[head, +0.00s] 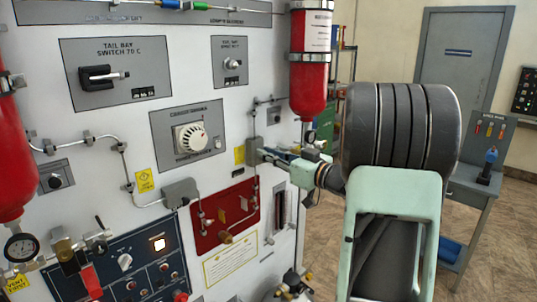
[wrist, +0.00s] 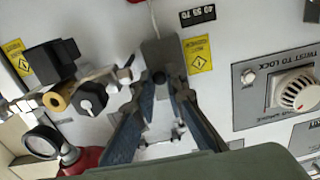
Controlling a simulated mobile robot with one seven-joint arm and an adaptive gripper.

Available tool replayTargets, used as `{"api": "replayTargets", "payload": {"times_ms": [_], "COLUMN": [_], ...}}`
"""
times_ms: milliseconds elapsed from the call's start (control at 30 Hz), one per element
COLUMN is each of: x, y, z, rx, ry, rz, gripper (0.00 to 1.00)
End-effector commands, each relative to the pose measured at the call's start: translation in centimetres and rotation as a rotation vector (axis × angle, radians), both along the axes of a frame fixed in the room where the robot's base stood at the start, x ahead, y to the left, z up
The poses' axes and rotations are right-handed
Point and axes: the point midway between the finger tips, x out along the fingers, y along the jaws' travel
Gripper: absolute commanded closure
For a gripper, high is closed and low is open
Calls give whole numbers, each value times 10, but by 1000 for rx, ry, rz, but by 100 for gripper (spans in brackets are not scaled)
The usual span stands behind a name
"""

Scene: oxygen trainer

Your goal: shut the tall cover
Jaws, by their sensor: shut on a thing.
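My gripper (head: 260,153) is at the panel's right side, at a small grey box (head: 253,145) with thin pipes. In the wrist view, my gripper (wrist: 165,84) has its two blue-grey fingers closed in at a dark round knob (wrist: 158,77) on this grey box (wrist: 160,52). The fingers hide part of the box, and the exact contact is hard to see. A tall narrow framed piece (head: 278,208) is on the panel below the gripper in the head view. I cannot tell whether it is the tall cover, nor how far any cover stands open.
A red bottle (head: 309,85) hangs just above my gripper. A gauge (wrist: 41,142) and a black-handled valve (wrist: 48,66) are close by on the left in the wrist view. A white dial (head: 190,136) is on the panel. The floor (head: 512,225) at right has free room beside a workbench.

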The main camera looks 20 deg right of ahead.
Motion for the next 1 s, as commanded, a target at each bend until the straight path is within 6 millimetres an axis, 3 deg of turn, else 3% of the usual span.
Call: {"api": "replayTargets", "payload": {"times_ms": [167, 567, 1000], "x": [0, -7, -88], "y": [0, -4, -35], "z": [2, 1, 1], "rx": [0, 0, 0], "ry": [-4, -1, -2], "rz": [-1, -3, -6], "gripper": [70, 70, 70]}}
